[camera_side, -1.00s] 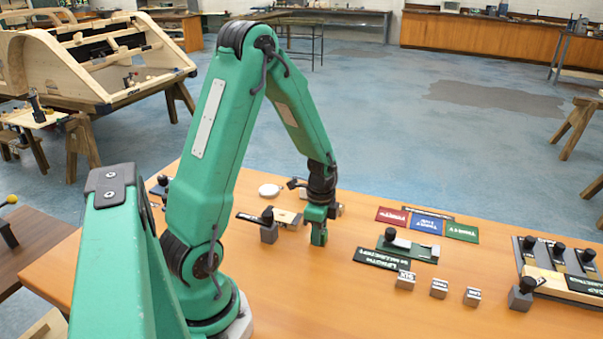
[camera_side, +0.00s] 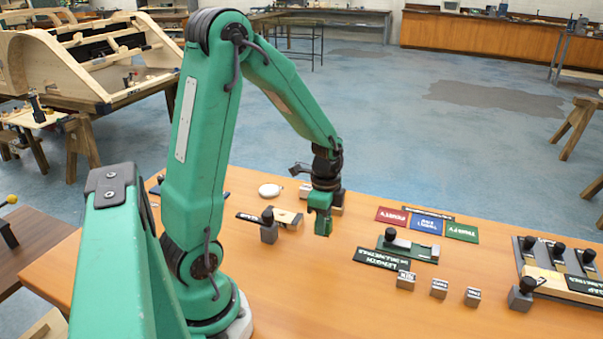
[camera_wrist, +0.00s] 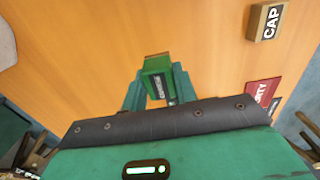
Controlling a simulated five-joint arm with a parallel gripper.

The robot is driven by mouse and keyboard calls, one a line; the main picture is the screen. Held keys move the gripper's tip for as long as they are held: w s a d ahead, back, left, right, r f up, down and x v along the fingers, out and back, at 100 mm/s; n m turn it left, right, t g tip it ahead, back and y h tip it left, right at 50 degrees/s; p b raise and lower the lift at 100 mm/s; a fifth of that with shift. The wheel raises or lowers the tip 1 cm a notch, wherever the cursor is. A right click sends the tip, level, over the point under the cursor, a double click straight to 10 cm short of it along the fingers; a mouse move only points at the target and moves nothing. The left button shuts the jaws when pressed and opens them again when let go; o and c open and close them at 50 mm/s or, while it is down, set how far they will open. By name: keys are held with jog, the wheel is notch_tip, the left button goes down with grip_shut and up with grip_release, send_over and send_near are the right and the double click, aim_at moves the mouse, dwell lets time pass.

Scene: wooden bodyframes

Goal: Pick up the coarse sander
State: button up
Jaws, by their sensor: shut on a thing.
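My gripper (camera_side: 320,222) points down over the wooden table at the middle of the side view. In the wrist view my gripper (camera_wrist: 157,92) is shut on a small green block, the coarse sander (camera_wrist: 156,68), with one finger on each side. A pale label with small print is on its face, too small to read surely. In the side view the sander cannot be told apart from the green fingers. It appears to hang a little above the table top.
A block marked CAP (camera_wrist: 267,22) lies to the right in the wrist view. Red (camera_side: 392,216), blue (camera_side: 426,224) and green (camera_side: 462,232) cards lie right of my gripper. A dark-knobbed tool (camera_side: 268,232) stands to its left. Small labelled blocks (camera_side: 439,288) lie nearer the front.

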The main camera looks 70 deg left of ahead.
jog(key=d+r, duration=0.5)
jog(key=d, duration=0.4)
jog(key=shift+s+r, duration=0.2)
jog(key=shift+s, duration=0.2)
jog(key=o, duration=0.3)
jog(key=shift+c, duration=1.1)
jog(key=a+n, duration=0.1)
jog(key=a, duration=0.2)
jog(key=a+n, duration=0.2)
jog(key=a, duration=0.2)
jog(key=a+n, duration=0.1)
jog(key=a, duration=0.2)
jog(key=shift+w+a+f+n, duration=0.1)
jog(key=shift+w+a+n, duration=0.1)
jog(key=shift+a+n, duration=0.15)
jog(key=s+a+n, duration=0.3)
jog(key=a+n, duration=0.1)
jog(key=a, duration=0.6)
jog(key=shift+a+f, duration=0.2)
jog(key=shift+f, duration=0.05)
jog(key=shift+s, duration=0.1)
